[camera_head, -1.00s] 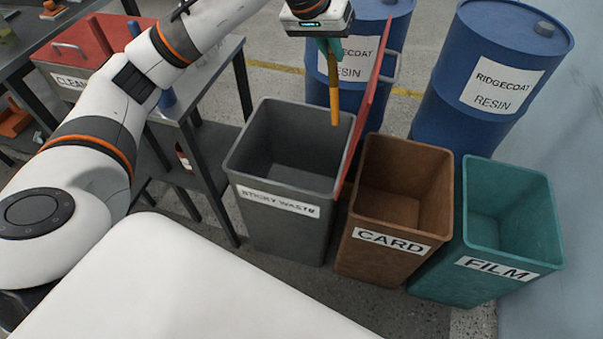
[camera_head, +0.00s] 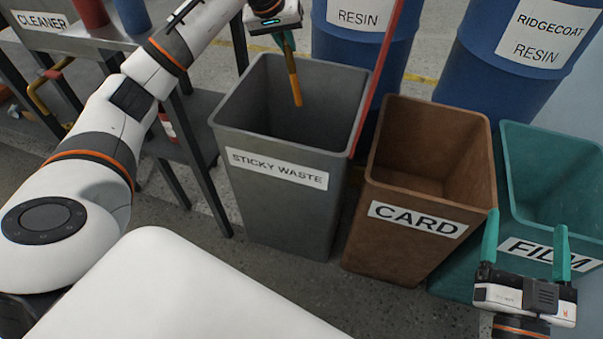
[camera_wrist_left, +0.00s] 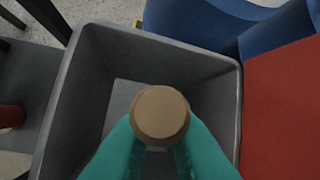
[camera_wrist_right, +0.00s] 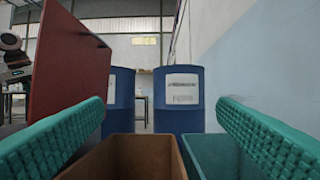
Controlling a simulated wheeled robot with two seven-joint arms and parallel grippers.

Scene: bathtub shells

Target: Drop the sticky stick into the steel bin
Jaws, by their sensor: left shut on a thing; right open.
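The stick (camera_head: 296,90) is yellow-orange and hangs nearly upright, slightly tilted, from my left gripper (camera_head: 286,42), which is shut on it. It is over the opening of the grey steel bin (camera_head: 282,218), labelled STICKY WASTE. In the left wrist view the stick's round brown end (camera_wrist_left: 160,112) sits between the teal fingers, with the bin's rim (camera_wrist_left: 60,110) around it. The bin looks empty where I can see inside. My right gripper (camera_head: 524,240) is open and empty, in front of the FILM bin; its two fingers (camera_wrist_right: 160,140) also show in the right wrist view.
The brown CARD bin (camera_head: 405,250) and teal FILM bin (camera_head: 520,140) stand right of the grey bin. A red panel (camera_head: 378,75) rises at the grey bin's right edge. Blue RESIN drums (camera_head: 480,75) stand behind. A metal table (camera_head: 200,50) is at the left.

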